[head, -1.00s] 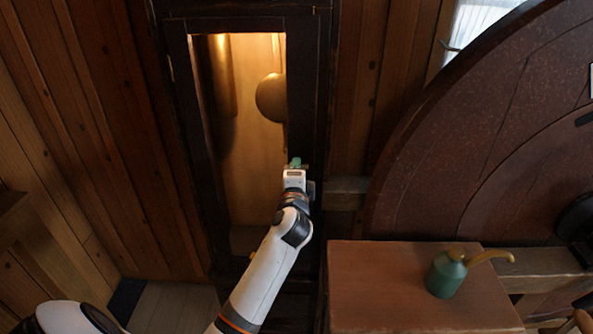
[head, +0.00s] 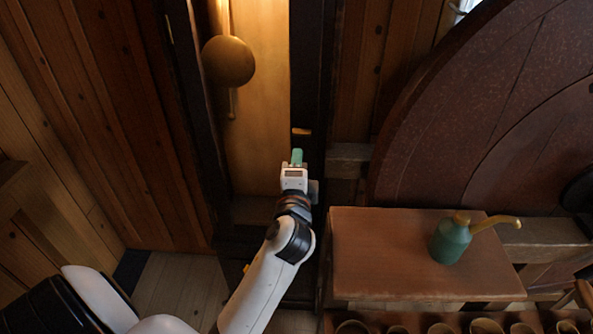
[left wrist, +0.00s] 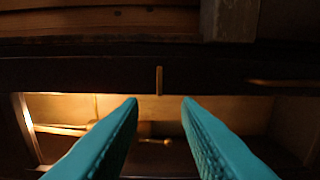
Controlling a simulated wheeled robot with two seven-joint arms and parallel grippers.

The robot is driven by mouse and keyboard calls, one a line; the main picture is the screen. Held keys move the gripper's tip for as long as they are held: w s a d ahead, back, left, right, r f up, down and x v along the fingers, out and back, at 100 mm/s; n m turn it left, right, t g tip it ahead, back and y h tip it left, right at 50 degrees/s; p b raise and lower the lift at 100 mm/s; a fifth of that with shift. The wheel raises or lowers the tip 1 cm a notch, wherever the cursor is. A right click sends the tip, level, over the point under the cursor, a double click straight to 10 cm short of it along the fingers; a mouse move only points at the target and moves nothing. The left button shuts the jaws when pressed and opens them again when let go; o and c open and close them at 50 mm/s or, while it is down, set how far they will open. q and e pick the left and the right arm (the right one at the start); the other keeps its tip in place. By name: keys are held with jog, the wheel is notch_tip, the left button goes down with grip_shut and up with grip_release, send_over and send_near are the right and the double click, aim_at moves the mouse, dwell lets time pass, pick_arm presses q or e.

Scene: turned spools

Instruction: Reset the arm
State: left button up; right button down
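My left gripper (head: 297,158) is in front of the right side of a tall dark wooden case. Its teal fingers also show in the left wrist view (left wrist: 160,100); they are apart, with nothing held between them. A small brass catch (head: 302,131) on the case's right upright sits just beyond the fingertips. It also shows in the left wrist view (left wrist: 159,80), beyond the gap between the fingers, apart from them. Inside the lit case hangs a round brass pendulum bob (head: 228,61). My right gripper is not in view.
A reddish-brown box-like block (head: 400,270) stands right of my left arm, with a green oil can (head: 452,240) on top. Behind it is a large dark red wheel (head: 480,120). Several round cups (head: 440,327) line the bottom edge. Plank walls close the left side.

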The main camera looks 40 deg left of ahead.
pick_arm(q)
jog(key=shift+s+d, duration=0.25)
jog(key=shift+s, duration=0.2)
jog(key=s+d+f+n+g+h, duration=0.4)
jog(key=s+f+n+g+h, duration=0.15)
jog(key=s+f, duration=0.75)
jog(key=s+d+f+n+g+h, duration=0.4)
jog(key=s+d+f+g, duration=0.35)
jog(key=s, duration=0.45)
jog(key=s+f+x, duration=0.1)
jog(key=s+x, duration=0.1)
jog(key=x, duration=1)
jog(key=s+a+x, duration=0.1)
jog(key=s+x, duration=0.2)
jog(key=x, duration=0.9)
jog(key=s+a+f+g, duration=0.1)
jog(key=s+a+f, duration=0.2)
jog(key=s+f, duration=1.4)
jog(key=shift+f, duration=0.65)
